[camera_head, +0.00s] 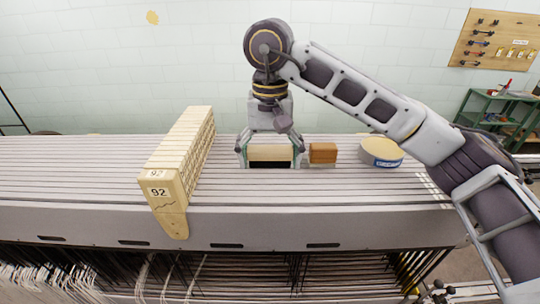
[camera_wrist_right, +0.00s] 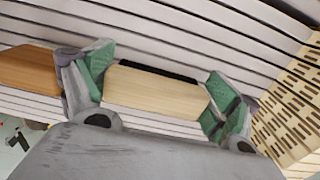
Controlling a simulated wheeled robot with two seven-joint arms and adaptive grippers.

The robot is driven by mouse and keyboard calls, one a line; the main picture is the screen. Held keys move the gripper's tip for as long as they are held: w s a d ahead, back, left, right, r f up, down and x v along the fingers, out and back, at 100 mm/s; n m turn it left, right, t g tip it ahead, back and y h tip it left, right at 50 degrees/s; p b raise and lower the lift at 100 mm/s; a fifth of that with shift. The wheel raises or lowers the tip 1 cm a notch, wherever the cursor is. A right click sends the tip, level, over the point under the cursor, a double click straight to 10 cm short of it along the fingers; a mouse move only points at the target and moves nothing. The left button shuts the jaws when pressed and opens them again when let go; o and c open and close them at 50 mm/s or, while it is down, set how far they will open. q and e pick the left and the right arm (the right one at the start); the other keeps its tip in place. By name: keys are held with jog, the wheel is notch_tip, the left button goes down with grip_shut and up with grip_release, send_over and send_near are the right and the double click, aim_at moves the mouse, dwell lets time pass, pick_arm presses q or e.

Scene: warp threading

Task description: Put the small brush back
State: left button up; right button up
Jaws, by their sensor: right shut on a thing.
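The small brush (camera_head: 269,153) is a pale wooden block with dark bristles along its lower edge. It also shows in the right wrist view (camera_wrist_right: 157,92), with a black bristle strip on its far side. My right gripper (camera_head: 269,160) is shut on the brush, with one green-padded finger at each end. The brush is level and right over the grey slatted top; I cannot tell whether its bristles touch the slats. My left gripper is not in view.
A brown wooden block (camera_head: 322,152) stands just right of the gripper. A round tan tin (camera_head: 381,152) with a blue label is further right. A long pale slotted block marked 92 (camera_head: 163,190) stands to the left. The slatted top (camera_head: 80,165) is clear at far left.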

aim_at(270, 151)
jog(key=shift+f, duration=0.15)
jog(key=o, duration=0.9)
jog(key=shift+c, duration=0.2)
notch_tip(270, 151, up, 12)
dwell(0.9)
dwell(0.4)
